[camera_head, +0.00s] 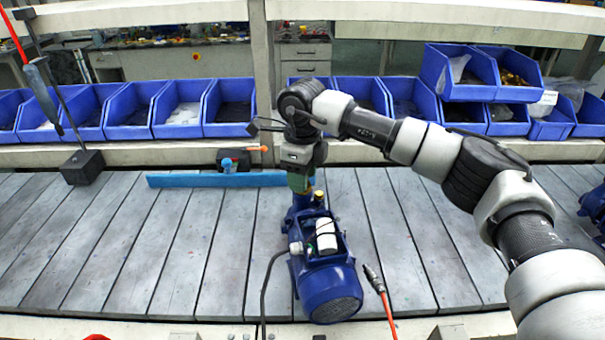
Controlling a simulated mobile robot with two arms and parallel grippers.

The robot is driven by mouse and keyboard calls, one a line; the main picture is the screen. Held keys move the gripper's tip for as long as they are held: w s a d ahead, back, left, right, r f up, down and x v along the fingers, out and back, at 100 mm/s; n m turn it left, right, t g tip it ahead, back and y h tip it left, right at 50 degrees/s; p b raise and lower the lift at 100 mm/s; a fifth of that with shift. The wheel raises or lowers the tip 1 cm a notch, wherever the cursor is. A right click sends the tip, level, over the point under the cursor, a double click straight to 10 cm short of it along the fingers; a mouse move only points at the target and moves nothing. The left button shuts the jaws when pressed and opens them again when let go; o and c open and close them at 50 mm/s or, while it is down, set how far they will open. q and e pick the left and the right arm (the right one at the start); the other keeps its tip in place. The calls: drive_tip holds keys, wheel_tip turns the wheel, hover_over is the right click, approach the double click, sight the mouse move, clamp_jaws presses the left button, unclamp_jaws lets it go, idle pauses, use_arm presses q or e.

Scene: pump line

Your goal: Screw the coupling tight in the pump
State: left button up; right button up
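The blue pump (330,285) lies on the slatted bench in the middle of the head view, with its round ribbed end towards me. My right arm reaches in from the right, and my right gripper (301,180) points down at the far end of the pump. A greenish part shows at its fingertips, touching or just above the pump. The fingers are too small and covered to tell whether they are closed on anything. A small brass-coloured piece (319,196) shows beside them on the pump; I cannot tell whether it is the coupling. My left gripper is not in view.
Blue bins (180,110) line the back shelf. A blue bar (200,180) lies along the bench's far side. A black block with a rod (82,166) stands at left, near a hanging tool (42,90). A red-cabled connector (375,279) lies right of the pump.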

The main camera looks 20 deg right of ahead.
drive_tip(key=shift+n, duration=1.7)
drive_tip(key=n, duration=0.3)
drive_tip(key=shift+n, duration=0.3)
drive_tip(key=n, duration=0.3)
drive_tip(key=shift+b, duration=0.3)
